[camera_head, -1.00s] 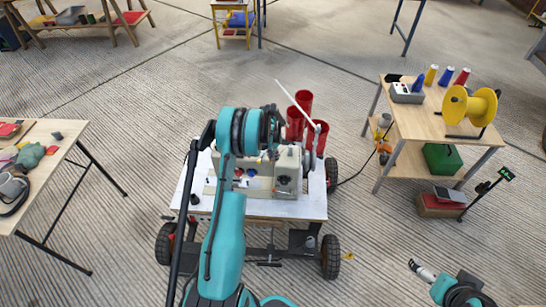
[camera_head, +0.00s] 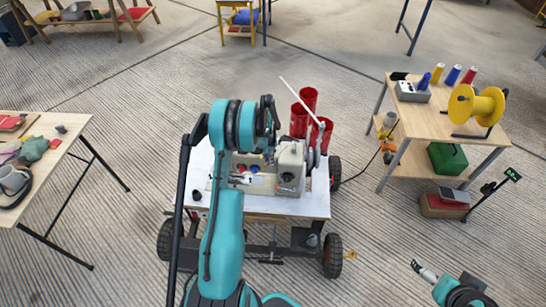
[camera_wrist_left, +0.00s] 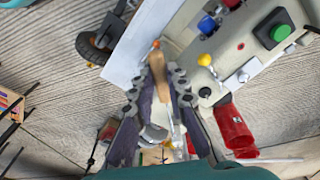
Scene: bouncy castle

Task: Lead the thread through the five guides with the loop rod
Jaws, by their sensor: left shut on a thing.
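The beige machine (camera_head: 290,168) stands on a white-topped wheeled cart, with a slanting white rod (camera_head: 302,101) above it. Coloured knobs and a green button (camera_wrist_left: 279,33) show on the machine in the left wrist view. My left gripper (camera_wrist_left: 165,78) is shut on a wooden handle (camera_wrist_left: 158,72), which I take as the loop rod; its far end and loop are not clear. In the head view my teal left arm hides much of the gripper and the machine's left side. The thread and the five guides cannot be made out. My right gripper (camera_head: 424,271) is at lower right, away from the cart.
Red cylinders (camera_head: 304,112) stand behind the machine. At right, a wooden table (camera_head: 425,125) holds a yellow spool (camera_head: 475,105) and small cones. Another table (camera_head: 60,155) with clutter stands at left. Open floor lies between the cart and both tables.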

